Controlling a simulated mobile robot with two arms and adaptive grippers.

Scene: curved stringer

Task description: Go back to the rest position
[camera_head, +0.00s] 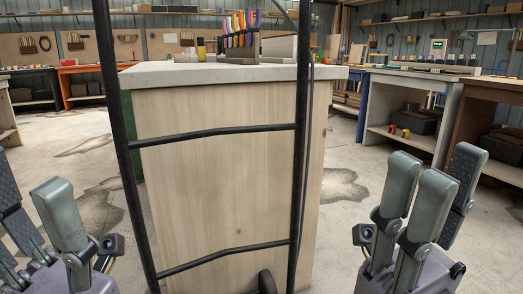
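My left gripper (29,186) is at the lower left edge, partly cut off. Its grey fingers with dark pads point up and stand apart, with nothing between them. My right gripper (436,168) is at the lower right. Its fingers also point up, spread and empty. Both grippers are clear of the wooden workbench (220,190) in the middle, one on each side of it.
A black tubular frame (215,131) stands close in front of the workbench. Colourful-handled tools (240,30) stand in a rack on the light top. Side benches, one orange (92,68) and one grey (410,83), line the room. Stained concrete floor is open on both sides.

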